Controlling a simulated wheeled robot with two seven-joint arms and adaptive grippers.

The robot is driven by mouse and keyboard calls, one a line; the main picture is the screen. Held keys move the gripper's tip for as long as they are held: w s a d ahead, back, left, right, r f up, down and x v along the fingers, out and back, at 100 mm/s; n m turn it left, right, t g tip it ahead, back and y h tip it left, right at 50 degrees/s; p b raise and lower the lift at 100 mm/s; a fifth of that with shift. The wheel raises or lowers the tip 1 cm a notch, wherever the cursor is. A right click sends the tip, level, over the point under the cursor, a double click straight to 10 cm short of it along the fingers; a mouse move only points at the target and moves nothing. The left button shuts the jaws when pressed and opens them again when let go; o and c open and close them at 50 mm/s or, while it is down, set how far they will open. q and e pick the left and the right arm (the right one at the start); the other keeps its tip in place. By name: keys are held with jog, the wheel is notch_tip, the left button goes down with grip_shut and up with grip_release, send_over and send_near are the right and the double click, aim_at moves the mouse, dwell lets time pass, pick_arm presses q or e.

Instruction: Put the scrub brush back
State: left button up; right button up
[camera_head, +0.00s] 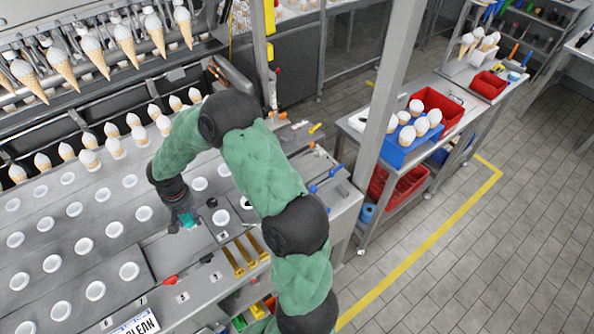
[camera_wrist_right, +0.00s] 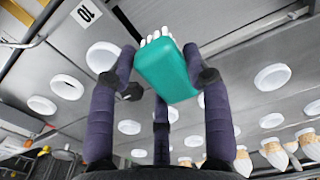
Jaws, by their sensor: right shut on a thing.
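The scrub brush (camera_head: 188,220) is a teal block seen at the tip of my right arm in the head view. In the right wrist view the scrub brush (camera_wrist_right: 166,72) shows its teal body and white bristles at one end. My right gripper (camera_head: 181,222) is shut on it, with dark fingers on both sides in the wrist view (camera_wrist_right: 163,85). The gripper is over the grey machine top (camera_head: 150,240), near its front part. Whether the brush touches the surface cannot be told. My left gripper is not in view.
Rows of white-rimmed holes (camera_head: 84,245) and upright cones (camera_head: 113,146) lie left of the gripper. Yellow brackets (camera_head: 233,262) and a red piece (camera_head: 171,281) are by the front edge. A grey post (camera_head: 388,85) and a side table with blue (camera_head: 408,152) and red bins stand right.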

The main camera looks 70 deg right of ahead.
jog(key=s+d+r+m+b, duration=0.1)
jog(key=s+d+r+m, duration=0.1)
jog(key=s+d+m, duration=0.6)
jog(key=s+d+r+m+b, duration=0.1)
jog(key=s+d+r+m, duration=0.1)
jog(key=s+d, duration=0.7)
jog(key=s+d+r+m+b, duration=0.1)
jog(key=s+d+r+m, duration=0.3)
jog(key=s, duration=0.4)
jog(key=s+d+r+m, duration=0.1)
jog(key=s+d+m, duration=0.3)
jog(key=s+d, duration=0.3)
send_over(323, 168)
jog(key=a, duration=0.1)
notch_tip(323, 168, down, 8)
jog(key=shift+f+b, duration=0.1)
jog(key=shift+b, duration=0.3)
jog(key=shift+d+f, duration=0.35)
jog(key=shift+f, duration=0.1)
jog(key=shift+w+d+f, duration=0.1)
jog(key=shift+d+f, duration=0.1)
jog(key=shift+f, duration=1.5)
